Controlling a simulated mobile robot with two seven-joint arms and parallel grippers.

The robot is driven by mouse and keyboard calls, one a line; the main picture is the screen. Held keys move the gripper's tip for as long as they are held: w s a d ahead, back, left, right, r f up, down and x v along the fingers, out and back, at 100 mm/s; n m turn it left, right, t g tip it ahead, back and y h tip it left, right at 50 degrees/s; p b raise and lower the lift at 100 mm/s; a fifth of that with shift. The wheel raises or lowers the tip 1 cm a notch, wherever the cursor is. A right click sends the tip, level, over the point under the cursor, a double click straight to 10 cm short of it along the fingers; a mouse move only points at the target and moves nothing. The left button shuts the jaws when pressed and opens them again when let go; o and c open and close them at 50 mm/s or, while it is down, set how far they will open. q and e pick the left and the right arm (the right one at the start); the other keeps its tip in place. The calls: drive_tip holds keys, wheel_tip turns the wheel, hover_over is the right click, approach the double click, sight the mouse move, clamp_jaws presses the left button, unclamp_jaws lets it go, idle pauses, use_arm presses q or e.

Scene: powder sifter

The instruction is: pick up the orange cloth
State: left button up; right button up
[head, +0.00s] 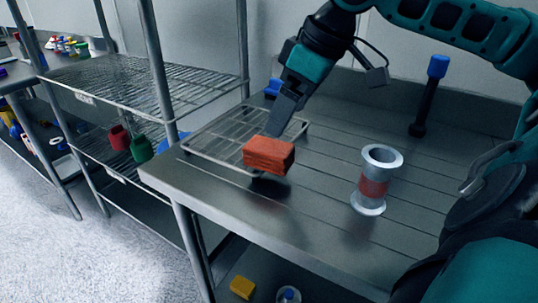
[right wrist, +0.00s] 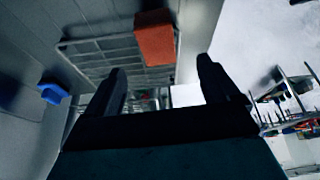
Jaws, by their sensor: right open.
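The orange cloth (head: 268,155) looks like a folded, block-shaped orange-red pad at the near right corner of a wire rack (head: 205,138) on the metal table. My right gripper (head: 277,128) comes down from above, just behind the cloth, and partly overlaps it in the head view. In the right wrist view the gripper (right wrist: 164,72) has its two fingers spread with nothing between them. The cloth (right wrist: 154,38) lies beyond the fingertips there, apart from them. My left gripper is not in view.
A metal cylinder with a red band (head: 374,180) stands right of the rack. A black post with a blue top (head: 430,92) stands further back. A blue object (head: 273,87) is behind the rack. Wire shelving (head: 120,78) stands left. The front of the table is clear.

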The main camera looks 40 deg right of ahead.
sight(270, 146)
drive_tip(key=x, duration=0.2)
drive_tip(key=shift+f, duration=0.35)
drive_tip(key=w+f+p, duration=0.1)
drive_tip(key=p, duration=0.1)
drive_tip(key=shift+a+p, duration=0.15)
drive_tip(key=shift+p, duration=0.25)
drive_tip(key=shift+f, duration=0.35)
drive_tip(key=shift+w+f, duration=0.1)
drive_tip(key=shift+f, duration=0.2)
drive_tip(key=shift+w+f+p, duration=0.25)
drive_tip(key=shift+f+p, duration=0.2)
drive_tip(key=shift+f, duration=0.1)
drive_tip(key=b+x, duration=0.1)
drive_tip(key=x, duration=0.1)
drive_tip(key=shift+w+f+b, duration=0.1)
drive_tip(key=shift+f+b, duration=0.15)
drive_tip(key=shift+b, duration=0.05)
drive_tip(key=shift+w+f, duration=0.15)
drive_tip(key=shift+f, duration=0.15)
drive_tip(key=shift+w+f, duration=0.15)
drive_tip(key=shift+f, duration=0.1)
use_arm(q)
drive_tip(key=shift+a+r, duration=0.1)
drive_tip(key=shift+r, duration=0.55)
